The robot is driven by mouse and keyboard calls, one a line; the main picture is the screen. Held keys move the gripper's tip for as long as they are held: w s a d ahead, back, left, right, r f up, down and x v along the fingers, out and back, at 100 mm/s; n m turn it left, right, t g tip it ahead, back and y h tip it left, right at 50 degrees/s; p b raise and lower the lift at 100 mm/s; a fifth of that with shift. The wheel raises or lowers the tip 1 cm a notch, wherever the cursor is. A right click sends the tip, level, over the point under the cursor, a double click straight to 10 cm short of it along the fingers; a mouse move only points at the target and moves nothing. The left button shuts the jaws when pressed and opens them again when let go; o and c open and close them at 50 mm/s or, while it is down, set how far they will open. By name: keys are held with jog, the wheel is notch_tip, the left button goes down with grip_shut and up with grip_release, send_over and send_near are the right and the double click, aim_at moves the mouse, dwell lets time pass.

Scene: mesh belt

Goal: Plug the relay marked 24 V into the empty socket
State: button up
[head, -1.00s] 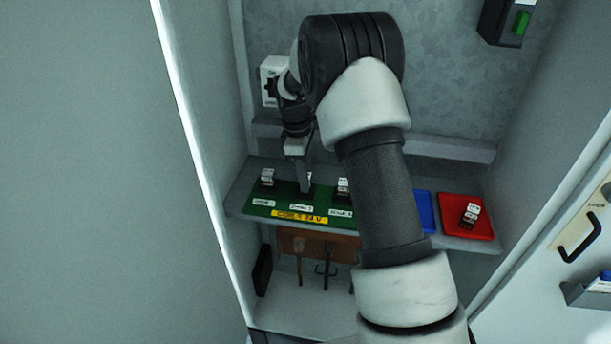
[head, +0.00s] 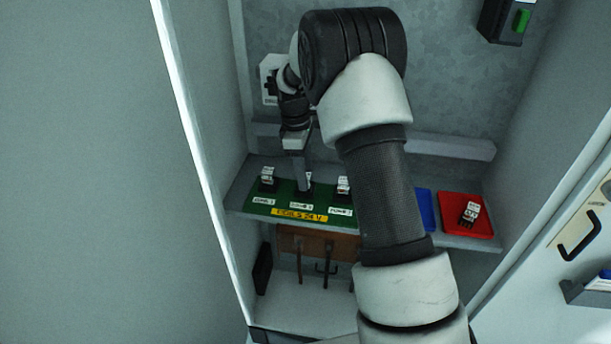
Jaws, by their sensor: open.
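A green board (head: 255,208) on the shelf has a yellow label reading "COILS 24 V" (head: 299,215). Relays with white tops stand upright at its left position (head: 267,180) and its right position (head: 343,186). At the middle position, a relay's white top (head: 308,177) shows beside my gripper's fingers. My gripper (head: 302,186) points down there, open; whether it touches that relay cannot be told. Part of the middle relay and its socket are hidden by the fingers. Another relay (head: 470,213) lies tilted in the red tray (head: 453,226); its marking is too small to read.
A blue tray (head: 428,212) is partly hidden behind my arm. A brown strip with hooks (head: 310,243) hangs below the shelf (head: 236,200). The cabinet's left wall is close to the board. A box with a green switch (head: 521,22) is on the back wall.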

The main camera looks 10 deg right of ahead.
notch_tip(320, 180, up, 11)
jog(key=a, duration=0.1)
jog(key=shift+w+f, duration=0.15)
jog(key=shift+w, duration=0.1)
jog(key=s+r+m+t, duration=0.1)
jog(key=s+r+m, duration=0.2)
jog(key=s, duration=0.4)
jog(key=s+r+m+t, duration=0.2)
jog(key=s+r+m, duration=0.1)
jog(key=s+r, duration=0.3)
jog(key=s+d+r+m+t, duration=0.1)
jog(key=s+r+m, duration=0.2)
jog(key=s, duration=0.7)
notch_tip(320, 180, up, 2)
jog(key=shift+r+y, duration=0.15)
jog(key=shift+y, duration=0.25)
jog(key=s+f+m, duration=0.1)
jog(key=s, duration=0.2)
jog(key=s+f+m+t, duration=0.1)
jog(key=s+m, duration=0.1)
jog(key=s, duration=0.1)
jog(key=s+f+m+t, duration=0.1)
jog(key=s, duration=0.2)
jog(key=shift+s+d, duration=0.1)
jog(key=shift+s, duration=0.05)
jog(key=shift+c, duration=0.4)
jog(key=shift+s+m, duration=0.15)
jog(key=shift+m, duration=0.15)
jog(key=c, duration=0.3)
jog(key=shift+s+f, duration=0.1)
